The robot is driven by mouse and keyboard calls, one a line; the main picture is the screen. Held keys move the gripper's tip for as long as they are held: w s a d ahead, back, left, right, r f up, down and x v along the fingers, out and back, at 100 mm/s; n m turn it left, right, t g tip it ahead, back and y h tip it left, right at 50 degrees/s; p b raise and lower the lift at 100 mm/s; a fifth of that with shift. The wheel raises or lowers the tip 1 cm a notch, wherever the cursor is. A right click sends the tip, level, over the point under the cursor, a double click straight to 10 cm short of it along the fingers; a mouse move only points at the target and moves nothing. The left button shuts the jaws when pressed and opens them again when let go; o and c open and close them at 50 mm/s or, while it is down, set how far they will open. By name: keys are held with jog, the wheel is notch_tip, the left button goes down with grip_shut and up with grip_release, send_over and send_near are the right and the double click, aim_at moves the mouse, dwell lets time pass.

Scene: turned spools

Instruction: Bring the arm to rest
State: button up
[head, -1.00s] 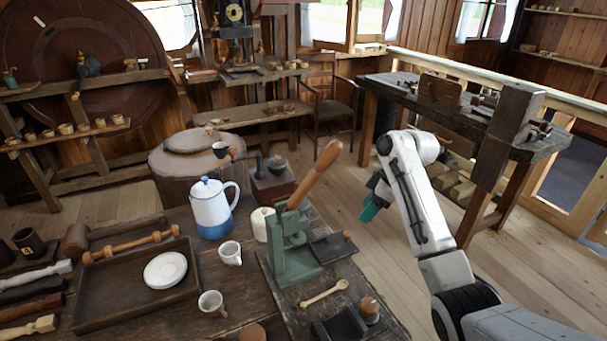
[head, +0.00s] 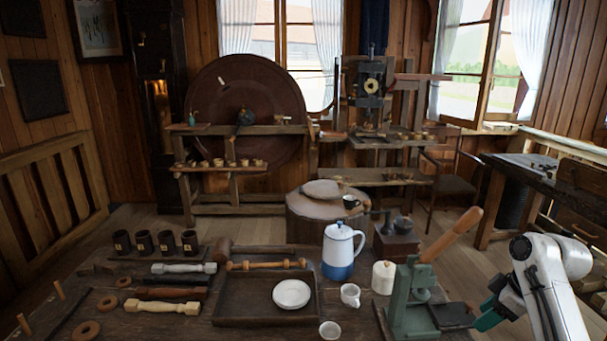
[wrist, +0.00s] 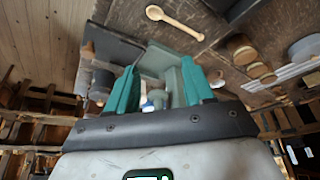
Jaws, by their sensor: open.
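My arm (head: 548,285) is at the lower right of the head view. My gripper (head: 487,316) with its teal fingers is bent down at the table's right edge, just right of the green lever press (head: 412,300). In the wrist view my gripper (wrist: 160,80) is open, its two teal fingers apart. The press's grey-green body (wrist: 158,62) shows beyond and between the fingers. Nothing is held between them. I cannot tell whether the fingers touch the press.
The wooden table (head: 250,330) bears a tray (head: 262,313) with a white saucer (head: 291,294), a blue-white pot (head: 340,250), cups and turned spindles. A workbench (head: 525,170) stands at the right. A wooden spoon (wrist: 174,22) lies near the press.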

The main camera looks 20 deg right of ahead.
jog(key=s+a+f+m, duration=0.25)
jog(key=a+f, duration=0.25)
jog(key=a, duration=0.8)
jog(key=s+a+f+m, duration=0.1)
jog(key=s+a+f, duration=0.3)
jog(key=a, duration=0.8)
jog(key=s+a+m+t+h, duration=0.15)
jog(key=s+a, duration=0.35)
jog(key=s, duration=0.6)
jog(key=s+f+g, duration=0.2)
jog(key=s+f, duration=0.1)
jog(key=s, duration=0.2)
jog(key=s+d+f+m+g, duration=0.1)
jog(key=s+f+g, duration=0.1)
jog(key=s, duration=0.4)
jog(key=shift+s+f+h, duration=0.15)
jog(key=shift+f+h, duration=0.3)
jog(key=shift+f, duration=0.3)
